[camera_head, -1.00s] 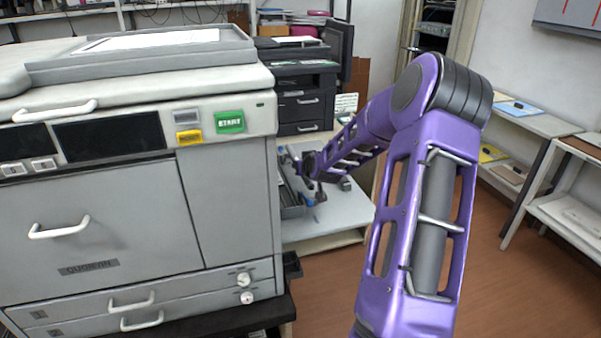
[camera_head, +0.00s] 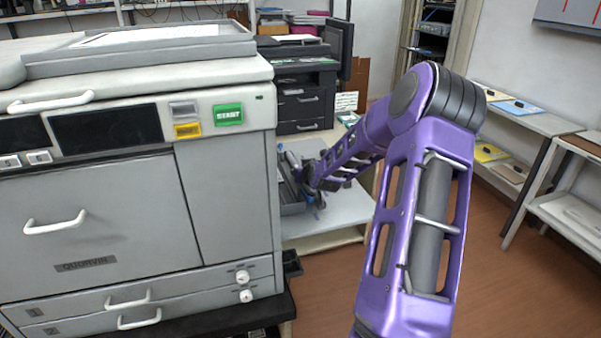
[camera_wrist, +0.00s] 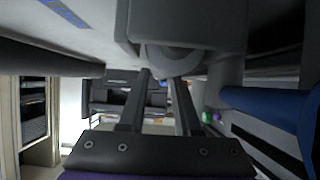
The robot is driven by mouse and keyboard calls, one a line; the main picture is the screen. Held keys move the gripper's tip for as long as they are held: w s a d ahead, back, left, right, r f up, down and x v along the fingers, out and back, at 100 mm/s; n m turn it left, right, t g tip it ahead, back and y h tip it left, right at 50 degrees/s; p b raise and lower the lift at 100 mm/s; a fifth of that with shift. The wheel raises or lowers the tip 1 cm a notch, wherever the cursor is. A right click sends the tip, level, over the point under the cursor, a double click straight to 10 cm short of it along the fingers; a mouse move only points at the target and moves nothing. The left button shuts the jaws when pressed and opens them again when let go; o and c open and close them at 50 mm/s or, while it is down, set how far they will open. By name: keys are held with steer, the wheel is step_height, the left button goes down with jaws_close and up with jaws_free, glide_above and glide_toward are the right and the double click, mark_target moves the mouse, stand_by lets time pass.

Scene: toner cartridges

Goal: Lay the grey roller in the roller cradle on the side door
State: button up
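My gripper (camera_wrist: 162,76) shows in the wrist view with its two dark fingers apart and a gap visible between them. Their tips are close to a grey rounded end (camera_wrist: 175,62) under a dark housing. I cannot tell whether this end belongs to the grey roller or whether the tips touch it. In the head view my gripper (camera_head: 308,180) is beside the side door (camera_head: 292,208) at the copier's right side, and my arm partly covers that area. The roller cradle cannot be made out clearly.
The copier (camera_head: 235,190) stands close on the left. A blue cylinder (camera_wrist: 270,103) lies at the right of the wrist view, and a dark bar (camera_wrist: 45,60) crosses its left side. A pale table (camera_head: 345,212) is behind the door. The floor (camera_head: 500,270) at right is clear.

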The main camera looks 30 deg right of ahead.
steer(key=o, duration=0.3)
steer(key=shift+r+p, duration=0.65)
steer(key=shift+p, duration=0.05)
steer(key=shift+s+r, duration=0.25)
steer(key=shift+s, duration=0.05)
steer(key=p+v, duration=0.1)
steer(key=v, duration=1)
steer(key=shift+s+a, duration=0.1)
steer(key=shift+s, duration=0.05)
